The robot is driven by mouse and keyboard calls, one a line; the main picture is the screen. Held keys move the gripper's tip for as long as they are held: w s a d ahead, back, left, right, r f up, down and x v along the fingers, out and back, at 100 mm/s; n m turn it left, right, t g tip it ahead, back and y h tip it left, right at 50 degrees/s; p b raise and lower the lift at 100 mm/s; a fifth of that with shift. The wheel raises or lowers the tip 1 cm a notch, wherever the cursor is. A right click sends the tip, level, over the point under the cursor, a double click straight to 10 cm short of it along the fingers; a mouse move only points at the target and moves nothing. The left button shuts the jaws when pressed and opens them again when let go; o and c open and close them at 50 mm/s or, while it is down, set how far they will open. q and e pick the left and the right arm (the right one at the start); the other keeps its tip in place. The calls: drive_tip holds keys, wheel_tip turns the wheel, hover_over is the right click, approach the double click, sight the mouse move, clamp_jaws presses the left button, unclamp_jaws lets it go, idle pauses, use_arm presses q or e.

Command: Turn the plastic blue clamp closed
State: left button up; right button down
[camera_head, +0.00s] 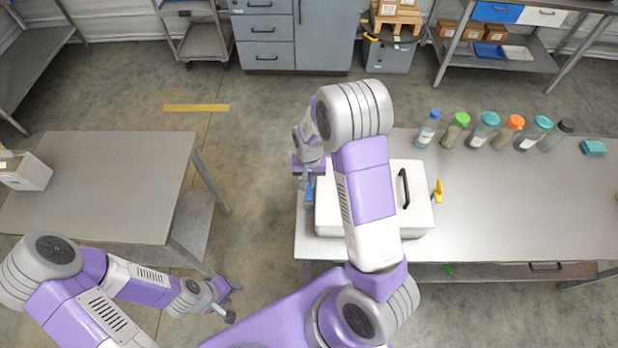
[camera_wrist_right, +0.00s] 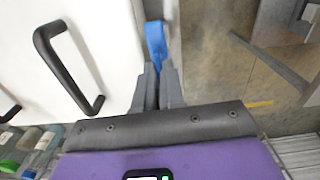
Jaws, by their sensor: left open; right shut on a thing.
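The white hopper box (camera_head: 415,222) with a black handle (camera_head: 405,188) stands on the left end of the right-hand table. The blue clamp (camera_head: 309,191) is at the box's left side and is mostly hidden by my right gripper and arm. In the right wrist view the blue clamp (camera_wrist_right: 155,40) stands out from the white box's edge (camera_wrist_right: 100,50). My right gripper (camera_wrist_right: 158,72) has its fingers closed around the clamp's near end. My left gripper (camera_head: 234,301) is open and empty, low beside the left table, far from the box.
A yellow clamp (camera_head: 437,191) sits on the box's right side. Several capped bottles (camera_head: 484,130) stand along the back of the steel table (camera_head: 530,220). A teal item (camera_head: 593,148) lies at the far right. The left table (camera_head: 110,180) has a small box (camera_head: 28,172); floor lies between the tables.

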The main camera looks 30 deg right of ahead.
drive_tip(key=n+b, duration=0.1)
drive_tip(key=n, duration=0.3)
drive_tip(key=n+b, duration=0.1)
drive_tip(key=n, duration=0.8)
drive_tip(key=shift+b, duration=0.3)
drive_tip(key=shift+n, duration=2.4)
drive_tip(key=c, duration=1.2)
unclamp_jaws()
drive_tip(key=shift+c, duration=0.2)
